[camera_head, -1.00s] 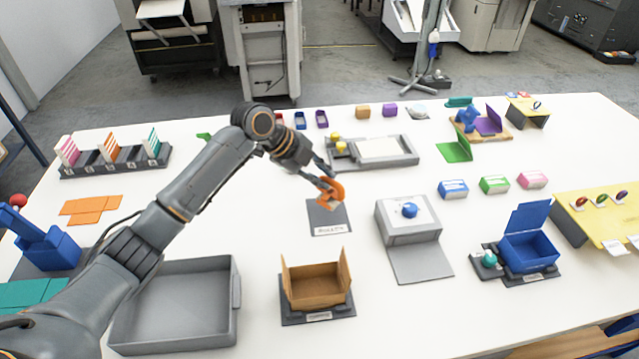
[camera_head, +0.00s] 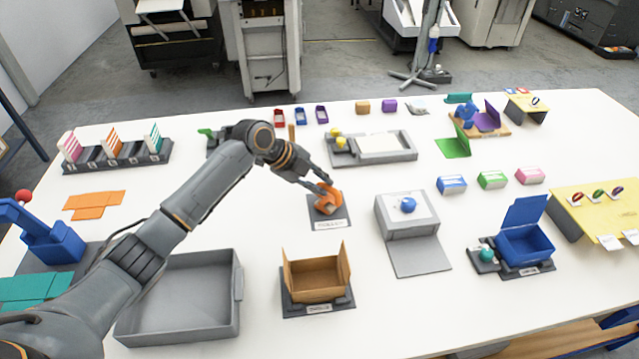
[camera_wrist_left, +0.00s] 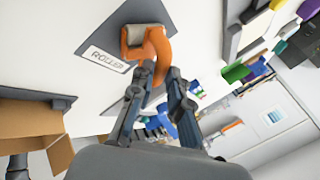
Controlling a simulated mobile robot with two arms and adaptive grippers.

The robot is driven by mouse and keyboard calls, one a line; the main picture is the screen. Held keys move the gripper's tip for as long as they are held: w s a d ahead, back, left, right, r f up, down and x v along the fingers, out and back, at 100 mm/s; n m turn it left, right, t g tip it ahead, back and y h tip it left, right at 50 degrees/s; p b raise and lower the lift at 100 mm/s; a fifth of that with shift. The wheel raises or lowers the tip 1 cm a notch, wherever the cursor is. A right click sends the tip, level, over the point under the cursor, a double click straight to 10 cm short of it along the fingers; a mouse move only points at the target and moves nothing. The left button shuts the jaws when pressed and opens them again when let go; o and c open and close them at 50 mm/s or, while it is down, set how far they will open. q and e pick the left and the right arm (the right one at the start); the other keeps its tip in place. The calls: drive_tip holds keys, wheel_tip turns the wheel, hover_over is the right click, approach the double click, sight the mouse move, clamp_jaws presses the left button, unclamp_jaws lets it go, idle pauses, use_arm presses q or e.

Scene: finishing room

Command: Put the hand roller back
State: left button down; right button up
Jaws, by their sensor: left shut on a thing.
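The hand roller (camera_head: 327,201) has an orange handle and frame and a grey cylinder. My left gripper (camera_head: 323,187) is shut on its orange handle. In the left wrist view the roller (camera_wrist_left: 160,50) reaches from the fingertips (camera_wrist_left: 164,80) to the dark pad, with its grey cylinder over the pad. The dark pad (camera_head: 330,213) has a white label, which reads ROLLER in the wrist view. The roller is at or just above the pad; I cannot tell whether it touches. My right gripper is not in view.
An open brown box (camera_head: 315,279) stands in front of the pad, and a grey tray (camera_head: 238,300) is at front left. A grey box with a blue knob (camera_head: 408,204) stands to the right. A flat grey tray with yellow pieces (camera_head: 404,146) lies behind. White table shows around the pad.

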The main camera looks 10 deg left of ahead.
use_arm(q)
drive_tip(key=c, duration=1.3)
unclamp_jaws()
drive_tip(key=shift+s+a+f, duration=0.1)
drive_tip(key=shift+s+f, duration=0.1)
drive_tip(key=shift+f, duration=0.6)
drive_tip(key=shift+c, duration=0.2)
drive_tip(key=shift+o, duration=0.2)
drive_tip(key=shift+w, duration=0.2)
drive_tip(key=shift+r, duration=0.15)
drive_tip(key=shift+r, duration=0.2)
drive_tip(key=b+v, duration=0.1)
drive_tip(key=v, duration=1.1)
drive_tip(key=shift+r+b, duration=0.3)
drive_tip(key=shift+r, duration=0.35)
drive_tip(key=shift+w, duration=0.15)
